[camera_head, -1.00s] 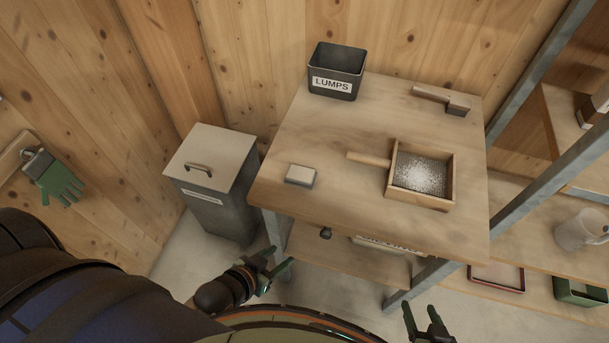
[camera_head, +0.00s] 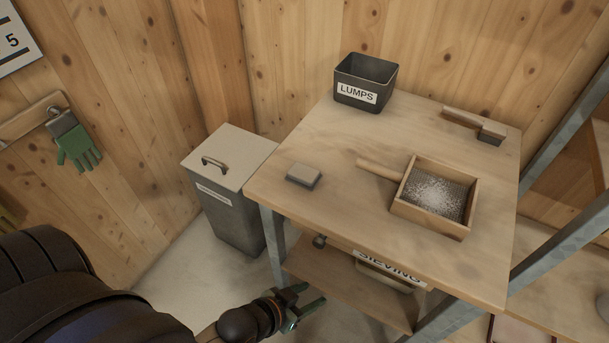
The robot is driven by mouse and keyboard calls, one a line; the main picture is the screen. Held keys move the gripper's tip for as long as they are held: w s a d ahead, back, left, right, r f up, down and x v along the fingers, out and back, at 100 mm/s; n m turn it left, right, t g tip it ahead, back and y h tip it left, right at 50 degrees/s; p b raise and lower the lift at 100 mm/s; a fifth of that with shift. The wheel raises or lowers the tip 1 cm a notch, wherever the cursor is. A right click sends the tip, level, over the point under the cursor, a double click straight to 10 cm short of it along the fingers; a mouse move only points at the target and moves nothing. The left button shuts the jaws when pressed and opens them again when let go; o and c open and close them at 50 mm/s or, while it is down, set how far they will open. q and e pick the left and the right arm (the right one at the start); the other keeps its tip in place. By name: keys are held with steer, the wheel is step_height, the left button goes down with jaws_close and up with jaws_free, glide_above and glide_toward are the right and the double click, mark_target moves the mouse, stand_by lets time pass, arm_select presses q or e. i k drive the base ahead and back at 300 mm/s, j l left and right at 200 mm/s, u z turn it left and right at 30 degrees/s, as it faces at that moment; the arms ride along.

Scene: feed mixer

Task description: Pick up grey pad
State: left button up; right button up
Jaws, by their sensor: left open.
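The grey pad (camera_head: 303,176) is a small block with a lighter top, lying flat on the left part of the wooden table (camera_head: 330,215). My left gripper (camera_head: 312,298) is open and empty. It is below the tabletop's front left edge in the picture, well apart from the pad. My right gripper is out of the picture.
On the table stand a dark LUMPS bin (camera_head: 364,82), a brush (camera_head: 477,126) and a wooden sieve (camera_head: 434,196) with pale grains, its handle pointing towards the pad. A lidded grey bin (camera_head: 229,190) stands left of the table. The tabletop around the pad is clear.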

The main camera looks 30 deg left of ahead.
mark_target(301, 174)
steer(key=j, duration=1.35)
